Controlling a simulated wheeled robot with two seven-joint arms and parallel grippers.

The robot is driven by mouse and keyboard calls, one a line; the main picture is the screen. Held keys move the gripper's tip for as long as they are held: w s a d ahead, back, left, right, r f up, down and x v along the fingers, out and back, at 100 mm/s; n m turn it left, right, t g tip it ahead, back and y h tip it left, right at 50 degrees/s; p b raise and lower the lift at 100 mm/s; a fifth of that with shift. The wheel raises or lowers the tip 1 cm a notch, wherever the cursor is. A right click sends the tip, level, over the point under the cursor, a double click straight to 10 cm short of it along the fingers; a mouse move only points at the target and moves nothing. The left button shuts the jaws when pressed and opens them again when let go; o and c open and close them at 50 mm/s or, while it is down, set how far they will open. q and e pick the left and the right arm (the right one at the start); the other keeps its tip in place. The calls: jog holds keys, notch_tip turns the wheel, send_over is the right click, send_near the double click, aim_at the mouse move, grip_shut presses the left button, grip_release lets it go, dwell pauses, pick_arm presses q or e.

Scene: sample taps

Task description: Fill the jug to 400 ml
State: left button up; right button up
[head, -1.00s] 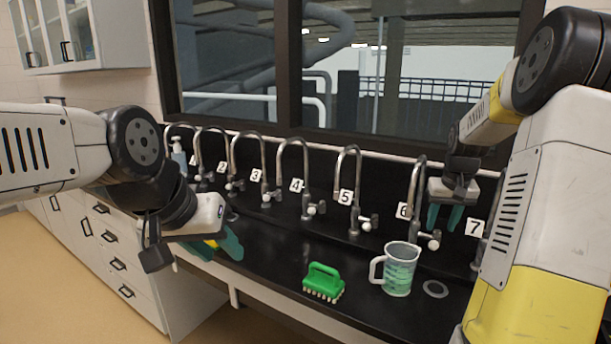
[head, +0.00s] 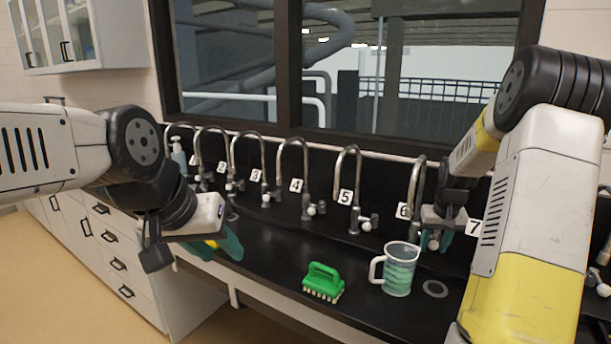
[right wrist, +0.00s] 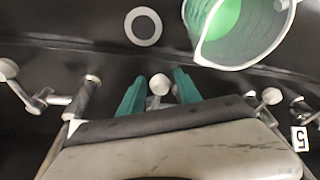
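The clear jug (head: 402,262) with a white handle stands upright on the black counter, in front of the tap marked 6 (head: 413,185). It holds green liquid (right wrist: 222,18); I cannot read its level. My right gripper (head: 434,240) is lowered at tap 6, behind and right of the jug. In the right wrist view its teal fingers (right wrist: 160,92) are apart, with a white tap knob (right wrist: 160,84) between them; contact is unclear. My left gripper (head: 216,249) is over the counter at the left, its fingers apart, with a yellow patch showing between or behind them.
A green brush (head: 323,281) stands left of the jug. A pale ring (head: 435,289) lies on the counter right of it. More numbered taps, such as tap 5 (head: 348,185), line the back. A soap bottle (head: 178,155) stands at the far left.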

jog(key=v, duration=0.8)
jog(key=shift+a, duration=0.1)
dwell(0.4)
